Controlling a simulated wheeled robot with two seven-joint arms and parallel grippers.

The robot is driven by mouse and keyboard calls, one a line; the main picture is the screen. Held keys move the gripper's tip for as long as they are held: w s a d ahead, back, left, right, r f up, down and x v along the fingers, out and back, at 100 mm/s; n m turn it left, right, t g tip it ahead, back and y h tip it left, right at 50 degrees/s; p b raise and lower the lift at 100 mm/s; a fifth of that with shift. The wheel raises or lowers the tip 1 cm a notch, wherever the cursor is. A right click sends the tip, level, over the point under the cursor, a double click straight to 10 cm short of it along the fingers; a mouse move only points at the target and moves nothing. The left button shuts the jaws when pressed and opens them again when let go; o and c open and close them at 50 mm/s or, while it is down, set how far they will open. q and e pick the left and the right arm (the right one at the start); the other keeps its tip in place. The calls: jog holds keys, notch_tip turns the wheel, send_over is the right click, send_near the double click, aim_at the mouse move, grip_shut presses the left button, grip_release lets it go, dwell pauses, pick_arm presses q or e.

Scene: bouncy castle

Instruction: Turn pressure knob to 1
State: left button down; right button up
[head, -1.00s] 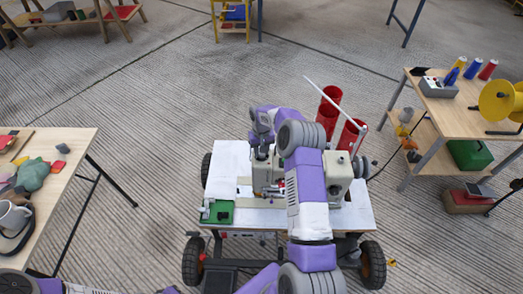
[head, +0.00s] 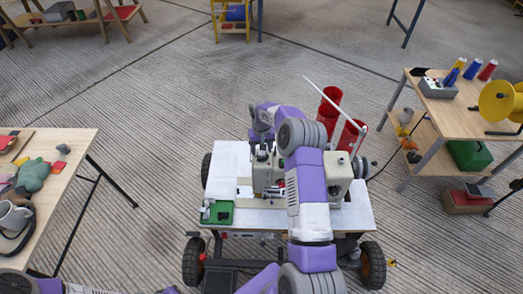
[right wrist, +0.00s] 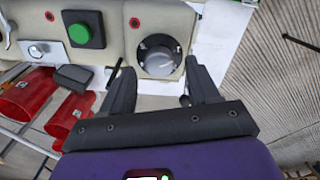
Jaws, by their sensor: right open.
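The grey round knob (right wrist: 158,56) with a dial face sits on the beige panel of the machine (right wrist: 115,15) in the right wrist view. Its scale marks are too small to read. My right gripper (right wrist: 159,68) is open, with one finger to each side of the knob; I cannot tell if either finger touches it. In the head view the beige sewing machine (head: 338,178) stands on the white-topped cart, partly hidden by my right arm. My right gripper (head: 262,152) is at its left part there, and the knob is hidden. My left gripper is not in view.
A green tray (head: 218,212) lies on the cart (head: 232,160). Red cylinders (head: 331,98) stand behind the machine. Tables flank the cart, with open floor between.

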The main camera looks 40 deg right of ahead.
aim_at(262, 152)
notch_tip(262, 152, up, 6)
jog(key=shift+p, duration=0.5)
